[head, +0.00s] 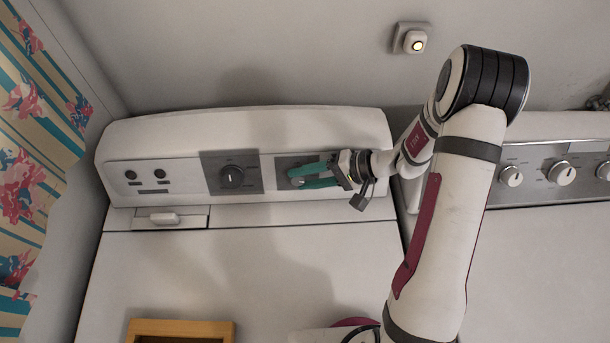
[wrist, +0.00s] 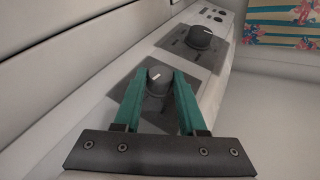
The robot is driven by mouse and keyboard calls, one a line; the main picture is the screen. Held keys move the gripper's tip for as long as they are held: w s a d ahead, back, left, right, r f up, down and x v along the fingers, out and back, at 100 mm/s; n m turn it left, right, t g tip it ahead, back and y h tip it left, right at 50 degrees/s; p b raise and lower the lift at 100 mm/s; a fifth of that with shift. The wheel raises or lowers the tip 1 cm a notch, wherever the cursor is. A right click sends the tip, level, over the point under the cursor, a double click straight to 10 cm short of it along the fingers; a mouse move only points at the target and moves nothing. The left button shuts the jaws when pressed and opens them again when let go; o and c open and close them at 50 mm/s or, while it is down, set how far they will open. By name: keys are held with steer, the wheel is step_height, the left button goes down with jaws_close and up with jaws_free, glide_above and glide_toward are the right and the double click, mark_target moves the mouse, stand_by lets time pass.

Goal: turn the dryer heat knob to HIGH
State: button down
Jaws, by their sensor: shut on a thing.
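The near knob (wrist: 158,80) is dark, with a light pointer mark, on a dark square plate (wrist: 125,85) in the wrist view. My gripper (wrist: 160,88) has its two green fingers on either side of this knob and is shut on it. In the head view my gripper (head: 294,177) reaches in from the right to the right-hand plate of the dryer panel, and its fingers mostly hide the knob. A second dark knob (head: 231,176) sits on the plate to the left, and it also shows in the wrist view (wrist: 200,38). The plate lettering is too small to read.
The dryer's top (head: 250,270) is mostly clear, with a wooden-framed box (head: 180,327) at the front. A second appliance with several silver knobs (head: 561,172) stands at the right. A floral curtain (head: 25,140) hangs at the left.

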steer(key=shift+c, duration=2.4)
jaws_free()
steer(key=v, duration=1.5)
steer(key=shift+d+r, duration=0.25)
steer(key=shift+d, duration=0.05)
steer(key=shift+s, duration=0.1)
steer(key=s+a+r+g+h, duration=0.3)
steer(key=s+a+r, duration=0.2)
steer(key=s+a, duration=0.1)
steer(key=s+a+r+m+h, duration=0.1)
steer(key=s+h, duration=0.5)
steer(key=s, duration=0.9)
steer(key=shift+a+r+h, duration=0.4)
steer(key=shift+a+r, duration=0.2)
steer(key=shift+a, duration=0.25)
